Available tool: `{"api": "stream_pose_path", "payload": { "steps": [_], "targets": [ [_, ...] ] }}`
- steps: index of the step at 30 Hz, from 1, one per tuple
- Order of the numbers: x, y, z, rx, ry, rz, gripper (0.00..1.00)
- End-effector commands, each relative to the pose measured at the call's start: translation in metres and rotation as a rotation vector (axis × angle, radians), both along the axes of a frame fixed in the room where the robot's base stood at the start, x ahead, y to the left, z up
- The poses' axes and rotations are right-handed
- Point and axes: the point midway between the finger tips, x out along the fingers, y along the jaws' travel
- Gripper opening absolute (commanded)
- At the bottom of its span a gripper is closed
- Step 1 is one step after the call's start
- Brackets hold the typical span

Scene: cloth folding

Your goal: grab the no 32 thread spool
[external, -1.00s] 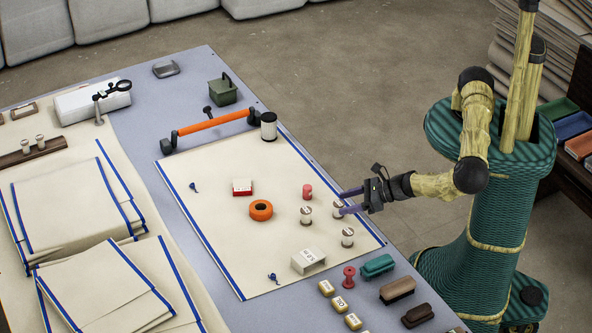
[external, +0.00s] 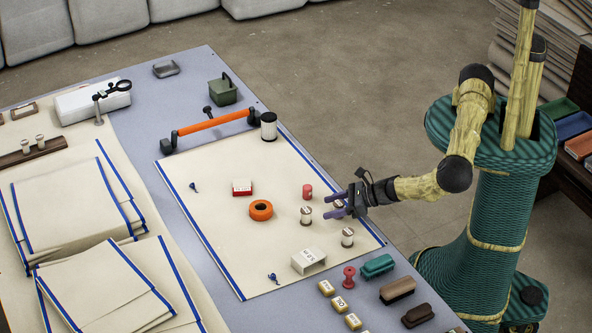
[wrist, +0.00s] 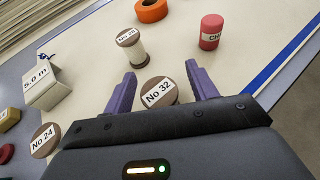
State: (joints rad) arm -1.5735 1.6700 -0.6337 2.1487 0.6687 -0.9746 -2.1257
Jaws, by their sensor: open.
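The No 32 thread spool (wrist: 160,92) stands upright on the cream cloth, its brown labelled top between my gripper's two purple fingers in the wrist view. My gripper (external: 332,204) is open around it, with a gap visible on both sides of its top. In the external view the spool (external: 339,208) is partly hidden by the fingers. Another spool with a partly readable label (wrist: 130,42) stands just beyond the fingertips; it also shows in the external view (external: 306,216). The No 24 spool (wrist: 45,140) stands to the left of my gripper in the wrist view.
A red cylinder (external: 307,191) stands near the fingertips. An orange tape roll (external: 261,210) and a white 5.0 m box (external: 308,261) lie on the cloth. Brushes (external: 397,290) and a red bobbin (external: 349,277) lie along the table's near edge.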

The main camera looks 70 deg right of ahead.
Motion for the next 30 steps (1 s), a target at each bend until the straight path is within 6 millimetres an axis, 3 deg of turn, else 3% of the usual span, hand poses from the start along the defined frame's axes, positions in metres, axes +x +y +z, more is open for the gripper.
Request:
{"api": "stream_pose_path", "payload": {
  "steps": [8, 15, 24, 30],
  "targets": [
    [0.0, 0.0, 0.0, 0.0, 0.0, 0.0, 0.56],
    [0.0, 0.0, 0.0, 0.0, 0.0, 0.0, 0.1],
    [0.0, 0.0, 0.002, 0.0, -0.001, 0.0, 0.1],
    [0.0, 0.001, 0.024, 0.002, -0.002, 0.001, 0.1]
  ]
}}
